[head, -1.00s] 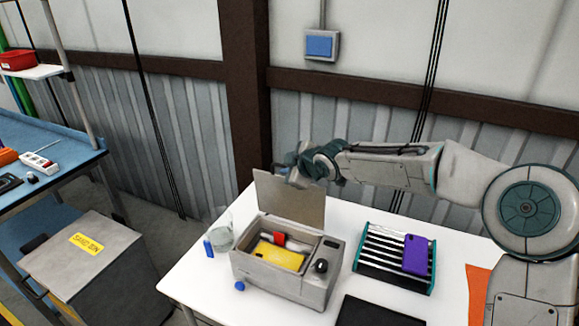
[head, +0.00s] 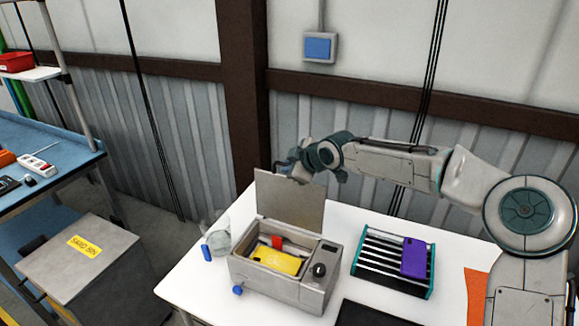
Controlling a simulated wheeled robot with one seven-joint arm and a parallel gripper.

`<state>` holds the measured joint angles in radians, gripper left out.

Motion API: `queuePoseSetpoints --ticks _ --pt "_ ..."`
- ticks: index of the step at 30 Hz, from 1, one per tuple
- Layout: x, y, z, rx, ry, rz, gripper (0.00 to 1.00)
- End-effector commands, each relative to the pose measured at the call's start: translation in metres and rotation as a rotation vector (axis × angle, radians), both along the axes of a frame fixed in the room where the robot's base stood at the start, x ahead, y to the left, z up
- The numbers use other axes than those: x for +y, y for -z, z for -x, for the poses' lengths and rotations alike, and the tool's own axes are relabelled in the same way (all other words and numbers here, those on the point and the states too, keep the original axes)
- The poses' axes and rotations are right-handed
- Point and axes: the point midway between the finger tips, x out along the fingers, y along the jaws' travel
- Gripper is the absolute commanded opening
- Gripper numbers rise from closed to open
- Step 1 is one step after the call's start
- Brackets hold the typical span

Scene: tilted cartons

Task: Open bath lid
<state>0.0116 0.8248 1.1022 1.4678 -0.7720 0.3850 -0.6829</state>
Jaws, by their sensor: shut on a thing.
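The bath is a grey box (head: 275,287) on the white table. Its lid (head: 290,204) stands raised, close to upright, along the back edge. Inside the open bath lie a yellow item (head: 277,261) and a small red item (head: 277,242). A dark round knob (head: 319,270) sits on the bath's right part. My gripper (head: 284,170) is at the lid's top edge, behind it and partly hidden. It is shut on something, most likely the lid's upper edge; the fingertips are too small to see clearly.
A glass beaker (head: 218,236) and a blue item (head: 206,252) stand left of the bath. A striped rack (head: 380,262) with a purple phone-like item (head: 414,257) is at its right. A dark mat (head: 375,313) lies in front. A grey bin (head: 92,262) stands at left.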

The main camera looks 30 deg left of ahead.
Motion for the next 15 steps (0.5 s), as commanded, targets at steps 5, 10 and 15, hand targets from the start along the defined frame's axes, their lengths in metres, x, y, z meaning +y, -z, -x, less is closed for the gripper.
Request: queuePoseSetpoints --ticks 5,10,15 --pt "0.0003 0.0005 0.0007 -0.001 -0.002 0.001 0.32" --pt "-0.0002 0.0002 0.0002 -0.001 0.000 0.001 0.32" --pt "-0.0075 -0.0050 0.0020 -0.002 0.001 0.000 0.32"
